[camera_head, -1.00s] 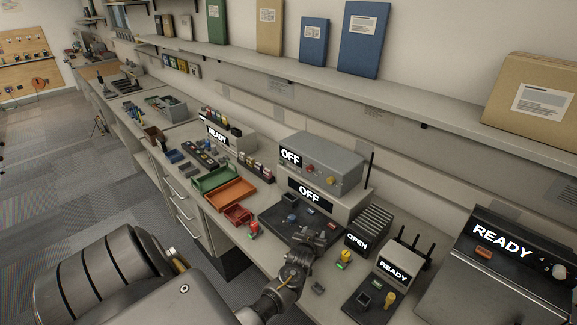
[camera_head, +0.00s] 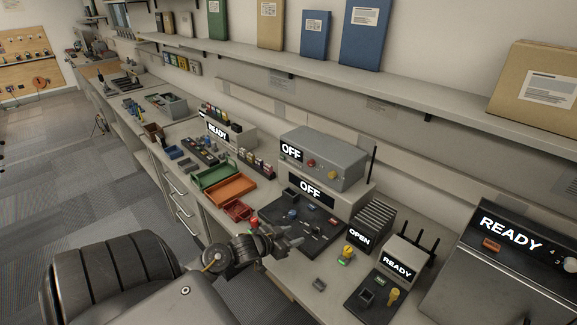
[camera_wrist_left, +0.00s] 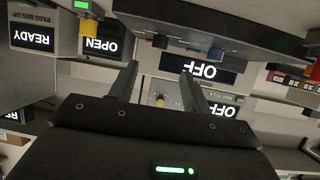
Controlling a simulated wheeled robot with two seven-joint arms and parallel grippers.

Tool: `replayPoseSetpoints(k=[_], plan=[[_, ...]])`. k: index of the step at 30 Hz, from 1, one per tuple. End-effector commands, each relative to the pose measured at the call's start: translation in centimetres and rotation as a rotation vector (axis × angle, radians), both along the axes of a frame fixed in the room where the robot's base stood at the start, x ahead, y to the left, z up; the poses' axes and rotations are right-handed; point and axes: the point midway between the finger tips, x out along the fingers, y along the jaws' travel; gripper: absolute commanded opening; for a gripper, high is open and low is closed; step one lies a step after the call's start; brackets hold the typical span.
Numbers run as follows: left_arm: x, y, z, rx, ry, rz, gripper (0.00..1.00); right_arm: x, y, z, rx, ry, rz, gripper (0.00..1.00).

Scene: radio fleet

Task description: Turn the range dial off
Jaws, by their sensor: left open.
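A dark console (camera_head: 331,216) lies on the bench, with a blue knob (camera_head: 292,214) and other small controls. Its knob also shows in the wrist view (camera_wrist_left: 215,54). Behind it a display (camera_head: 310,189) reads OFF. A grey box (camera_head: 342,156) above also reads OFF and has a red knob (camera_head: 311,162) and a yellow knob (camera_head: 331,174). I cannot read which control is the range dial. My left gripper (camera_head: 300,239) is open and empty at the console's front edge, apart from its knobs; both fingers (camera_wrist_left: 158,77) show in the wrist view. My right gripper is out of view.
Orange (camera_head: 232,189) and red (camera_head: 238,210) trays sit left of the console. To the right stand a finned unit reading OPEN (camera_head: 359,237), a yellow-topped control (camera_head: 347,254) and a READY unit (camera_head: 398,268) with antennas. A shelf runs above.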

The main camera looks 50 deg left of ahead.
Motion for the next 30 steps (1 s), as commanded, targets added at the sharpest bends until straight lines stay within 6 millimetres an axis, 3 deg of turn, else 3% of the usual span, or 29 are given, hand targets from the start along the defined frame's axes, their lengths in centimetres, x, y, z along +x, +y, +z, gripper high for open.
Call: replayPoseSetpoints(k=[1,12,30], plan=[[-0.5,-1.3,-0.7,0.009,0.03,-0.001,0.49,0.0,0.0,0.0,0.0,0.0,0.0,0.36],[-5.2,-7.0,-3.4,0.099,0.235,0.025,0.49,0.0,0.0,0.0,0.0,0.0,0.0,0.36],[-14.1,-14.7,-5.5,0.148,0.558,0.002,0.49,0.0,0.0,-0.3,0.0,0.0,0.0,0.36]])
